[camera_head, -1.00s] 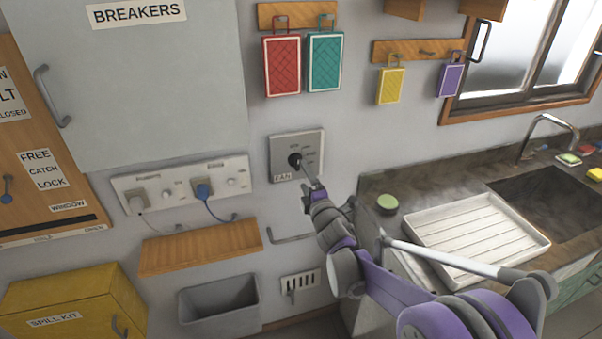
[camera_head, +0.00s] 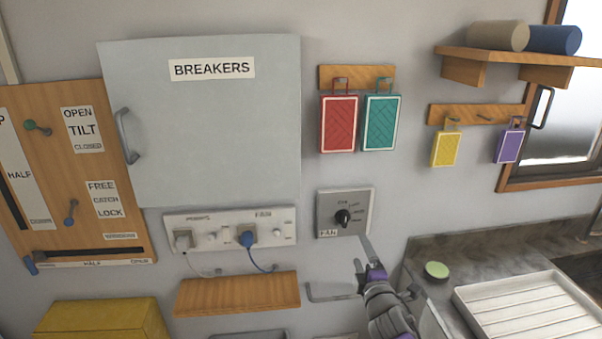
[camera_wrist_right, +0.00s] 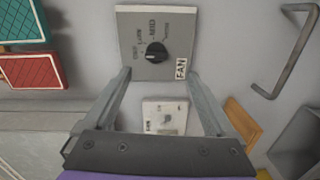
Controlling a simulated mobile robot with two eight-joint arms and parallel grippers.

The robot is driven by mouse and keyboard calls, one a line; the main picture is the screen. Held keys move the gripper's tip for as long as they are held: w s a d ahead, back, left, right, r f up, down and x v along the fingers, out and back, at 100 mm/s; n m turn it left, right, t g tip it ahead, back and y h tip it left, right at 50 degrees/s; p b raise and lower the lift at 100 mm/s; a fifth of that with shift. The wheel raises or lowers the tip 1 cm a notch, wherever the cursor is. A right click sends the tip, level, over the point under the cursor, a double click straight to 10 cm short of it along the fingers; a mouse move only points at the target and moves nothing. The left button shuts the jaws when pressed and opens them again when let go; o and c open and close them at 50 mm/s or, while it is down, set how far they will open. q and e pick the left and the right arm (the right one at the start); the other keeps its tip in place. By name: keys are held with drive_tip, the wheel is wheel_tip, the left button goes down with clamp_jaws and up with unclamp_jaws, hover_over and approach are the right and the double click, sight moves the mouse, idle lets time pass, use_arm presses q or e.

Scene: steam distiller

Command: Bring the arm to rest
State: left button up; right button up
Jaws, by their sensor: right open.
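My right gripper (camera_head: 362,258) is in the lower middle of the head view, below and a little right of the fan switch plate (camera_head: 344,212). The plate is grey, with a black rotary knob (camera_head: 343,218) and a FAN label. In the right wrist view the two fingers of my right gripper (camera_wrist_right: 160,92) stand apart with nothing between them. The fan knob (camera_wrist_right: 156,53) shows beyond the fingertips, apart from them. My left gripper is in neither view.
A socket strip (camera_head: 228,229) with plugs is on the wall, above a wooden shelf (camera_head: 238,293). A breaker cabinet (camera_head: 205,130) hangs above. A bent wall bar (camera_head: 328,293) is close to the right gripper. A counter with a white draining tray (camera_head: 525,310) is at right.

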drive_tip(key=s+a+f+m+g, duration=0.1)
drive_tip(key=s+f+m+g, duration=0.3)
drive_tip(key=s, duration=0.7)
drive_tip(key=s+a+f+m+g, duration=0.1)
drive_tip(key=s+f+m+g, duration=0.3)
drive_tip(key=s+m, duration=0.3)
drive_tip(key=s+a+f+m+g, duration=0.1)
drive_tip(key=s+f+m+g, duration=0.2)
drive_tip(key=s, duration=1.1)
wheel_tip(320, 180, down, 4)
drive_tip(key=m, duration=0.3)
drive_tip(key=shift+s+a+r+g, duration=0.25)
drive_tip(key=shift+s+a+g, duration=0.05)
drive_tip(key=shift+s+g, duration=0.1)
drive_tip(key=shift+c, duration=0.2)
